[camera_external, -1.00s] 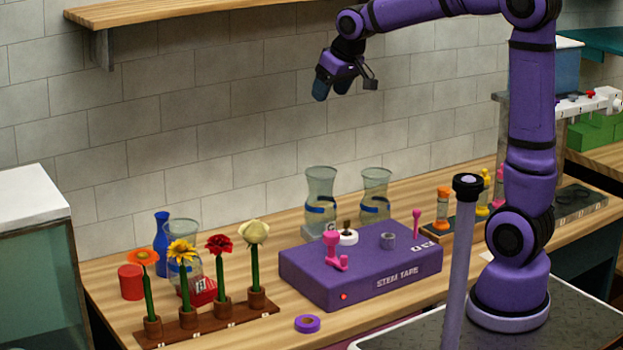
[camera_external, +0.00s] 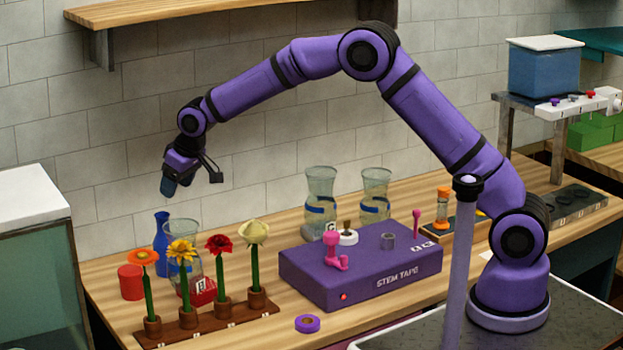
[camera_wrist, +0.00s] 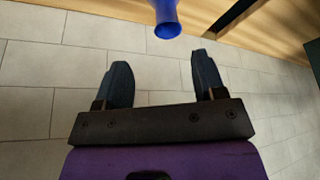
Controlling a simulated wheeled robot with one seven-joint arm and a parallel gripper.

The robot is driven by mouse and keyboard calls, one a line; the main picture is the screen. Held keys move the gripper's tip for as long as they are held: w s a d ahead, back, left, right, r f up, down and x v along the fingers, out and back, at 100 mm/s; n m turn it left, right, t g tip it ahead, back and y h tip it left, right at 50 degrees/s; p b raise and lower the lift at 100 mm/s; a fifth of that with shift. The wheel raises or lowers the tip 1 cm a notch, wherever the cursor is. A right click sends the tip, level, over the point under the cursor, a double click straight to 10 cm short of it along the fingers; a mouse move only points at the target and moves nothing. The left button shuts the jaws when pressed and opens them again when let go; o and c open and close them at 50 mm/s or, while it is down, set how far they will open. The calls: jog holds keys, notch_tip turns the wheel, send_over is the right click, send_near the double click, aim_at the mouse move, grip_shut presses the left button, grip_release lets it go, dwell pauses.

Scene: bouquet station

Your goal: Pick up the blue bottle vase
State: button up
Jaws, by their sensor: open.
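The blue bottle vase (camera_external: 161,245) stands upright on the wooden counter at the left, with a narrow neck and flared mouth. A clear glass vase and the orange and yellow flowers stand close in front of it and partly cover its lower part. My gripper (camera_external: 176,186) is in the air above the vase, slightly to its right, and touches nothing. In the wrist view my gripper (camera_wrist: 160,80) shows two dark fingers spread apart with nothing between them. The mouth of the blue bottle vase (camera_wrist: 167,28) shows at the top edge, beyond the fingertips.
A red cylinder (camera_external: 131,282) stands left of the vase. The clear glass vase (camera_external: 186,241) is at its right. Several flowers stand in a wooden rack (camera_external: 210,320) in front. A purple stem tape box (camera_external: 362,277) sits further right. A shelf (camera_external: 150,12) hangs above.

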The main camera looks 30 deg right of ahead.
aim_at(163, 223)
jog(key=x, duration=0.7)
jog(key=a+x, duration=0.1)
jog(key=x, duration=0.3)
jog(key=shift+s+f, duration=0.25)
grip_shut()
